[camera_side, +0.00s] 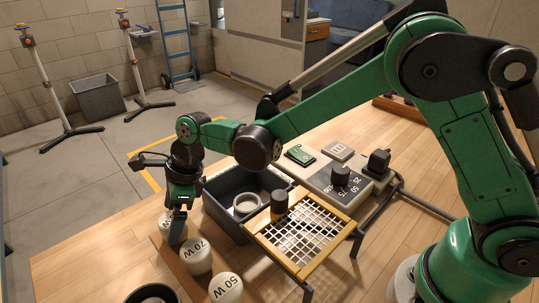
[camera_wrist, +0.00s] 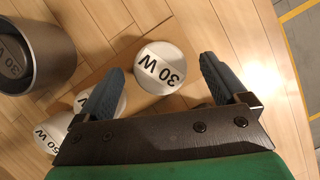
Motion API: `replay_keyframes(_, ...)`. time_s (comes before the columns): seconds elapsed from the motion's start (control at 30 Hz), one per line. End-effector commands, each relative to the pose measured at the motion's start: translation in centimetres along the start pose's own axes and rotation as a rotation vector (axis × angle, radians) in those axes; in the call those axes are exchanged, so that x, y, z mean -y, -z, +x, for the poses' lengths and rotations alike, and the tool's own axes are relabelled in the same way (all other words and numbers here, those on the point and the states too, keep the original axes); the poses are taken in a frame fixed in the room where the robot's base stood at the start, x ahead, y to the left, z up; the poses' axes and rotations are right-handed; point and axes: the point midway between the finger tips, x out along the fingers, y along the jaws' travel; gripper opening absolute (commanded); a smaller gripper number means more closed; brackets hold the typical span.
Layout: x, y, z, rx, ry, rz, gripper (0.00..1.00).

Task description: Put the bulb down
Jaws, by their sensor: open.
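My gripper (camera_side: 177,238) is open, pointing down at the left end of the row of bulbs. In the wrist view its two fingertips (camera_wrist: 161,66) are spread on either side of a white round bulb marked 30 W (camera_wrist: 160,62). I cannot tell whether they touch it. In the side view this bulb (camera_side: 164,221) is partly hidden behind the fingers. A 70 W bulb (camera_side: 197,257) and a 50 W bulb (camera_side: 226,288) stand beside it. In the wrist view the left finger partly covers a neighbouring bulb (camera_wrist: 118,100).
A dark round cup (camera_wrist: 37,75) holds something marked 30 W. A dark bin (camera_side: 224,214) with a pale ring inside, a yellow-framed grid (camera_side: 262,240) with a dark cylinder, and a knob panel (camera_side: 345,195) stand right of my gripper. Bare wooden table lies left.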

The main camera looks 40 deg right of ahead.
Motion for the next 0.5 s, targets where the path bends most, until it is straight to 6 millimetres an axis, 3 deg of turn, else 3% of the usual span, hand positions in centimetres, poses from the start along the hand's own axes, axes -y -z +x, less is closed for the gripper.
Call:
replay_keyframes(0.3, 0.0, 0.1, -6.6, 0.001, 0.001, 0.003, 0.92)
replay_keyframes(0.5, 0.0, 0.0, -9.5, 0.000, 0.001, 0.002, 0.92)
